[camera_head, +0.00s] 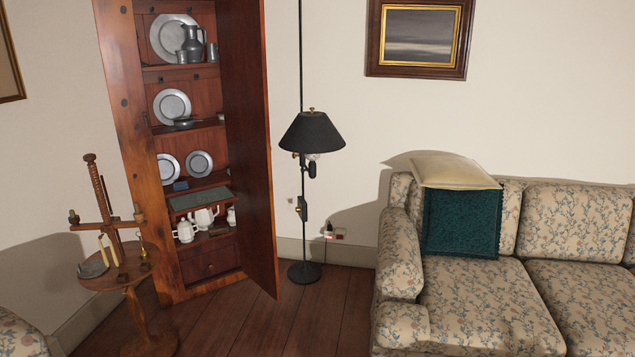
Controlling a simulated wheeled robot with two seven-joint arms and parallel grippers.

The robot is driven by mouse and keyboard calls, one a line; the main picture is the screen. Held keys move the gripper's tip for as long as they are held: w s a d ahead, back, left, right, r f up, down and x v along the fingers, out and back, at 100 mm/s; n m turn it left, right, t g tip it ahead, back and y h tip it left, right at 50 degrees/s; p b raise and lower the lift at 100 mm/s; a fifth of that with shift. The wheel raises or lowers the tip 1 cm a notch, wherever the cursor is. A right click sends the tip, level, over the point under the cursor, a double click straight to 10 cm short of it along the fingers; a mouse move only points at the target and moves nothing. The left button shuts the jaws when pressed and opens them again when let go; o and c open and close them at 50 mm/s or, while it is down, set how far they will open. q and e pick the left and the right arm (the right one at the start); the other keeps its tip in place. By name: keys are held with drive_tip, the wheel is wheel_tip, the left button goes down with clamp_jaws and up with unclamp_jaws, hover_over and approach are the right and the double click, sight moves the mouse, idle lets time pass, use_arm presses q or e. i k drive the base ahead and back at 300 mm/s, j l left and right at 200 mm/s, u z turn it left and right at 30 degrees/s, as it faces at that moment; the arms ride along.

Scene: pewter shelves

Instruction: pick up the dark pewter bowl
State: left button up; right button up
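A wooden cabinet (129,120) stands at the back left with its door (249,130) swung open. On its second shelf from the top, a small, dark, low dish (184,122) sits in front of a pewter plate (172,103). It looks like the dark pewter bowl, but it is too small to be sure of its shape. Neither of my grippers is in view.
The top shelf holds a large plate, a pewter jug (193,44) and cups. White teapots (203,218) stand low down. A round side table (118,278), a black floor lamp (312,135) and a floral sofa (470,300) flank the bare wood floor (300,325).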

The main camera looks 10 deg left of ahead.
sight(181, 123)
drive_tip(key=i+u, duration=0.1)
drive_tip(key=i, duration=0.6)
drive_tip(key=i+l+u, duration=0.15)
drive_tip(key=i, duration=0.6)
drive_tip(key=i+u, duration=0.4)
drive_tip(key=i, duration=0.35)
drive_tip(key=i+l+u, duration=0.15)
drive_tip(key=i+u, duration=0.25)
drive_tip(key=i, duration=0.4)
drive_tip(key=i+l+u, duration=0.25)
drive_tip(key=i+l, duration=0.35)
drive_tip(key=i, duration=0.1)
